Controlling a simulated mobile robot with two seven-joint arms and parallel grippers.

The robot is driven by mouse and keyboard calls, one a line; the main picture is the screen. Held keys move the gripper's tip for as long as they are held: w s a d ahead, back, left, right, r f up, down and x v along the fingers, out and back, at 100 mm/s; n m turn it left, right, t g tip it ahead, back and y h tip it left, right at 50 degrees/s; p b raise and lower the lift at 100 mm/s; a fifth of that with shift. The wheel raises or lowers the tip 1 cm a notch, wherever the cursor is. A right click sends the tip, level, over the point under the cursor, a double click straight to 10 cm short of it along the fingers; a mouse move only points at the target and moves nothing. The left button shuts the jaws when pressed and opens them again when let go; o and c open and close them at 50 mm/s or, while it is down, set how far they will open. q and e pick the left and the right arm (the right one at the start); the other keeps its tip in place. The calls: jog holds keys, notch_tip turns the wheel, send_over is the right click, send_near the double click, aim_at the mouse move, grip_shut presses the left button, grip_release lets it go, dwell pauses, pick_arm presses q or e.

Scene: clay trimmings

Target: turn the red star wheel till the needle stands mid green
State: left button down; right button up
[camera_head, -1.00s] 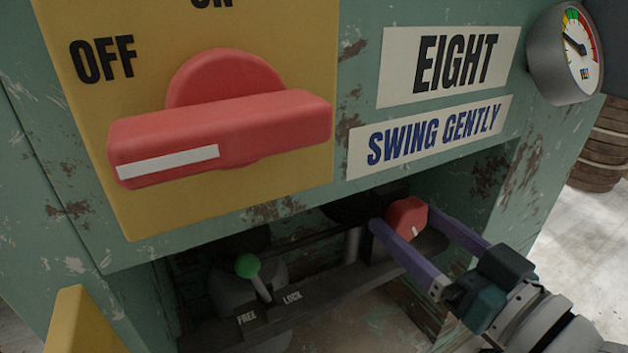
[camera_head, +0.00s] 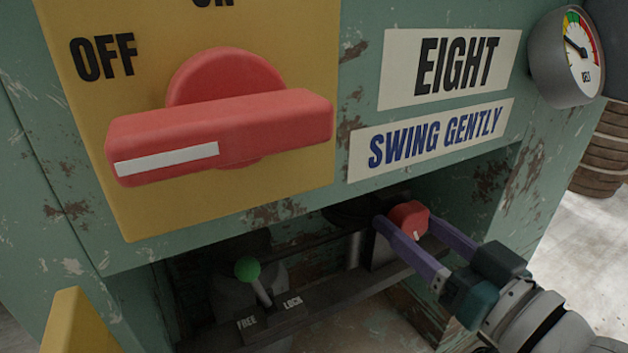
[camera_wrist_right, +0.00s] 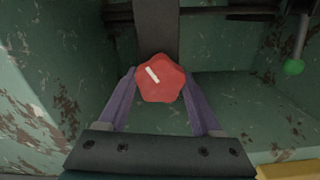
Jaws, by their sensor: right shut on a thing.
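The red star wheel (camera_head: 408,217) sits in the recess at the lower right of the green machine, with a white mark on its face. In the right wrist view the wheel (camera_wrist_right: 160,80) shows its lobes, and the mark slants to the upper left. My right gripper (camera_head: 405,219) has its two purple fingers on opposite sides of the wheel, shut on it. The round gauge (camera_head: 581,48) at the upper right has a green, yellow and red band. Its dark needle points to the upper left, seemingly left of the green part. My left gripper is not in view.
A green-knobbed lever (camera_head: 248,270) stands by the FREE and LOCK labels in the same recess. A big red switch handle (camera_head: 270,130) juts out from a yellow plate above. The recess edge (camera_head: 300,228) lies close over the wheel.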

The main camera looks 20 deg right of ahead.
jog(key=shift+c, duration=1.4)
jog(key=shift+r+m+p, duration=0.1)
jog(key=shift+m+p, duration=0.7)
jog(key=shift+m, duration=0.5)
jog(key=m+p, duration=0.1)
jog(key=m, duration=0.1)
jog(key=shift+m, duration=0.3)
jog(key=m, duration=0.2)
jog(key=shift+m, duration=0.3)
jog(key=m, duration=0.4)
jog(key=shift+m+p, duration=0.3)
jog(key=m, duration=0.5)
jog(key=shift+f, duration=0.2)
jog(key=shift+m, duration=0.3)
